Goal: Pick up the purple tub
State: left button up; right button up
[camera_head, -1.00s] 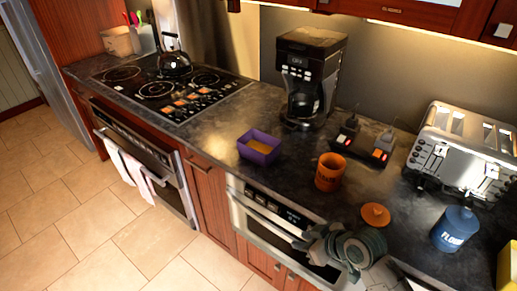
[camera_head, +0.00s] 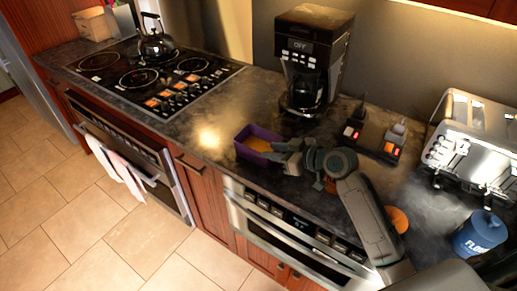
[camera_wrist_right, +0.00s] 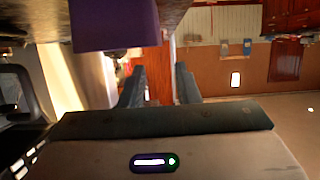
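The purple tub (camera_head: 258,135), open-topped with yellow-orange contents, sits on the dark counter in front of the coffee maker. My right gripper (camera_head: 277,152) is at the tub's right side, its fingers pointing at it. In the right wrist view the two fingers (camera_wrist_right: 160,87) stand apart with nothing between them. The tub (camera_wrist_right: 115,24) shows there at the top, above the fingers and partly cut off by the frame. I cannot tell whether a finger touches it. My left gripper is not in view.
The coffee maker (camera_head: 312,55) stands behind the tub. The stovetop (camera_head: 150,80) with a kettle (camera_head: 157,42) is to the left. My right arm mostly hides the orange mug. An orange disc (camera_head: 397,219), blue canister (camera_head: 481,233) and toaster (camera_head: 473,140) are to the right.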

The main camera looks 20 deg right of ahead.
aim_at(268, 165)
jog(key=x, duration=0.3)
jog(key=shift+w+d+f, duration=0.2)
jog(key=shift+f, duration=0.05)
jog(key=b+x, duration=0.1)
jog(key=x, duration=0.2)
jog(key=shift+a+f+b, duration=0.1)
jog(key=shift+a+b, duration=0.25)
jog(key=shift+a, duration=0.1)
jog(key=shift+w+a+f, duration=0.15)
jog(key=shift+w, duration=0.3)
jog(key=shift+s, duration=0.15)
jog(key=shift+c, duration=0.7)
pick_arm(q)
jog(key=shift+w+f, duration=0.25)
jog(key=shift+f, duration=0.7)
pick_arm(e)
grip_shut()
